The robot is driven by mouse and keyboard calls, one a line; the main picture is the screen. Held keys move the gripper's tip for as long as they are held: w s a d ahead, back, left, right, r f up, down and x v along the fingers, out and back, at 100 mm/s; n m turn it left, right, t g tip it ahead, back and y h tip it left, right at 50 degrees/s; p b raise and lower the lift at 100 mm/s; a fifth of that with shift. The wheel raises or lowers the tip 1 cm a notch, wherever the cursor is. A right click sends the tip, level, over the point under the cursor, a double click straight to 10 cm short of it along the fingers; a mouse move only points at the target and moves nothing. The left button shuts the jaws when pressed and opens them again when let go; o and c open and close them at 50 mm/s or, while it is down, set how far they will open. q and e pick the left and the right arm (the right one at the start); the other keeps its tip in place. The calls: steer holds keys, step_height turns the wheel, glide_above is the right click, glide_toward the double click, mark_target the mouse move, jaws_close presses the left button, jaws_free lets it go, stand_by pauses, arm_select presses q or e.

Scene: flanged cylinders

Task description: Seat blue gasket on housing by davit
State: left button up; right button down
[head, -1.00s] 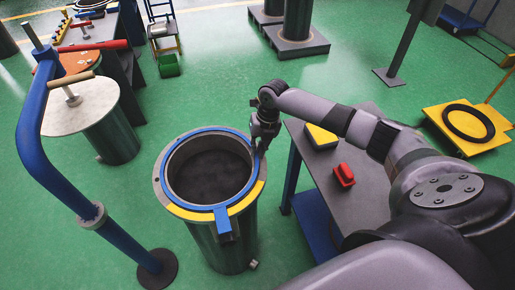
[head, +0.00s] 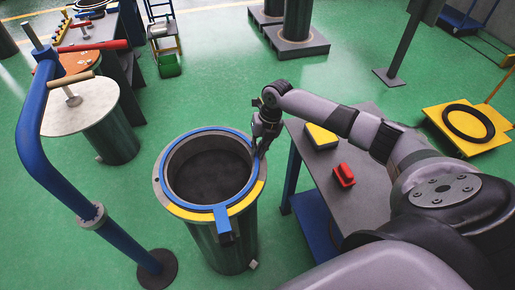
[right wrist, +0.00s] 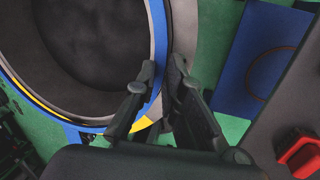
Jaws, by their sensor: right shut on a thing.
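The blue gasket (head: 172,160) is a ring with a square tab (head: 222,218) at its front. It lies at the top of the open housing (head: 215,248), a dark green cylinder with a grey flange and a yellow band at the front. I cannot tell whether the gasket rests flat on the flange. My right gripper (head: 261,150) is at the right side of the ring. In the right wrist view the fingers (right wrist: 163,78) are shut on the gasket's edge (right wrist: 159,28). The blue davit (head: 62,180) stands left of the housing on a dark round foot. My left gripper is not in view.
A white-topped cylinder (head: 97,115) with a handle stands behind the davit. A grey table (head: 370,185) right of the housing holds a yellow block (head: 321,137) and a red piece (head: 343,175). A yellow platform with a black ring (head: 468,122) is farther right. Green floor is clear behind the housing.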

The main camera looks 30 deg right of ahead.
steer(key=shift+f, duration=0.3)
stand_by(0.7)
steer(key=c, duration=1.6)
jaws_free()
steer(key=shift+c, duration=0.2)
steer(key=shift+r, duration=0.1)
steer(key=p+v, duration=0.5)
steer(key=v, duration=0.1)
steer(key=shift+r, duration=0.45)
steer(key=shift+s+d+f, duration=0.1)
steer(key=shift+s, duration=0.05)
